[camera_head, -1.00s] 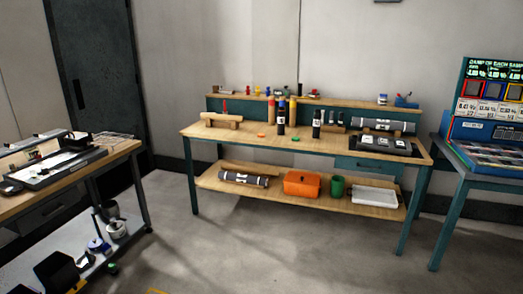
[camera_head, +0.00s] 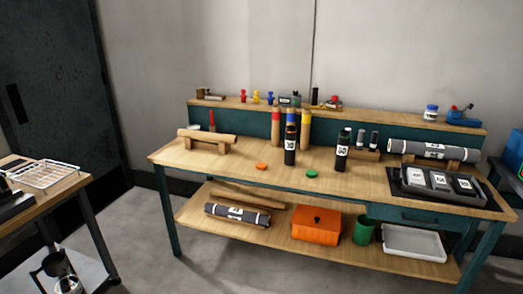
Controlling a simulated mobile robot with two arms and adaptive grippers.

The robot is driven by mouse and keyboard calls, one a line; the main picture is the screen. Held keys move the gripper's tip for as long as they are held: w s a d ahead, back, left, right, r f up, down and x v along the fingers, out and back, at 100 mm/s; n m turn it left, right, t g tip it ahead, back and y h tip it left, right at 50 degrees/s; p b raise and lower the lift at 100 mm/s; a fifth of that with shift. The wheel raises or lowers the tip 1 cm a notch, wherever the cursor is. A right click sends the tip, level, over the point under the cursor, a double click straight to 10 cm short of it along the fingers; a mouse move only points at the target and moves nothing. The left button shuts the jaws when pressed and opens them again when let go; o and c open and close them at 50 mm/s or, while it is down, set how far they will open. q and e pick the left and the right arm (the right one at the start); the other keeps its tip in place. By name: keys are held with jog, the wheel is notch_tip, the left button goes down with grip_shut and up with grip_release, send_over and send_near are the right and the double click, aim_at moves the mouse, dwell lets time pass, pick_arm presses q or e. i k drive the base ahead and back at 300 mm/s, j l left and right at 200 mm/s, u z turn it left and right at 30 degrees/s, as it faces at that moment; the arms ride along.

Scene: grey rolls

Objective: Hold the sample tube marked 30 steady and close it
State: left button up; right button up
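Two dark upright sample tubes with white labels stand on the workbench. One tube (camera_head: 290,145) stands near the middle, and the other tube (camera_head: 342,153) stands to its right. The label numbers are too small to read surely, so I cannot tell which is marked 30. An orange cap-like disc (camera_head: 261,166) lies in front and left of the middle tube. A green disc (camera_head: 312,173) lies between the two tubes, nearer the front. Neither of my grippers is in view.
The workbench (camera_head: 210,165) has a raised back shelf with small items. A wooden roll on a stand (camera_head: 207,142) is at left, a grey roll (camera_head: 432,150) and black tray (camera_head: 408,185) at right. A lower shelf holds an orange box (camera_head: 316,225). Another table stands left.

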aim_at(290, 136)
jog(key=i, duration=2.65)
jog(key=z, duration=0.5)
